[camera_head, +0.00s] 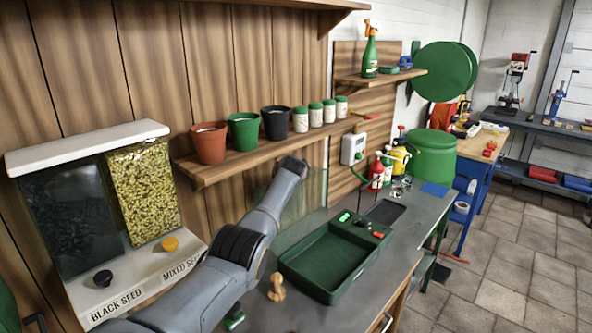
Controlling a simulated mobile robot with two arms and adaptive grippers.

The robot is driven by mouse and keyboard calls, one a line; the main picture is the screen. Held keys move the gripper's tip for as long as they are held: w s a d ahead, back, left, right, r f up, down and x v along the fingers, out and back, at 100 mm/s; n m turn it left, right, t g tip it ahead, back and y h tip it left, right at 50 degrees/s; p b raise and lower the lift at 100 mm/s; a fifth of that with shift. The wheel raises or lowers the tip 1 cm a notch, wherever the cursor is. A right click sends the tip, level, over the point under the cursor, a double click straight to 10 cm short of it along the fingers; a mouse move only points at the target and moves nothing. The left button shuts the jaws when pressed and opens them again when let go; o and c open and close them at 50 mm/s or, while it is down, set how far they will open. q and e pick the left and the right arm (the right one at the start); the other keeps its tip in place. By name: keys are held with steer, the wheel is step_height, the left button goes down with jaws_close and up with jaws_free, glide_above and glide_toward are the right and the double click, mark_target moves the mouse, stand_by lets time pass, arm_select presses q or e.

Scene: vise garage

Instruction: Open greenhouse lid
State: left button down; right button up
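The greenhouse appears as a shallow green tray (322,287) with a control panel (364,224) at its far end, on the metal workbench. A clear pane (310,203) stands upright behind the tray, against the wooden wall, and looks like the lid in a raised position. The tray's top is uncovered and its inside looks empty. My grey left arm (262,222) reaches up from the bottom left, partly in front of the pane. No gripper fingers can be made out at its upper end, and my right gripper is not in view.
A seed dispenser (95,210) stands at the left. A wooden shelf (235,158) with pots and jars runs above the bench. A small wooden knob-shaped object (277,287) sits left of the tray. Bottles (376,175) and a green drum (432,157) stand beyond it.

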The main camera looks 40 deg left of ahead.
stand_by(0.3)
arm_select(q)
steer(key=c, duration=1.4)
jaws_free()
steer(key=shift+d, duration=0.1)
steer(key=shift+s, duration=0.1)
steer(key=shift+v, duration=0.85)
steer(key=v, duration=1)
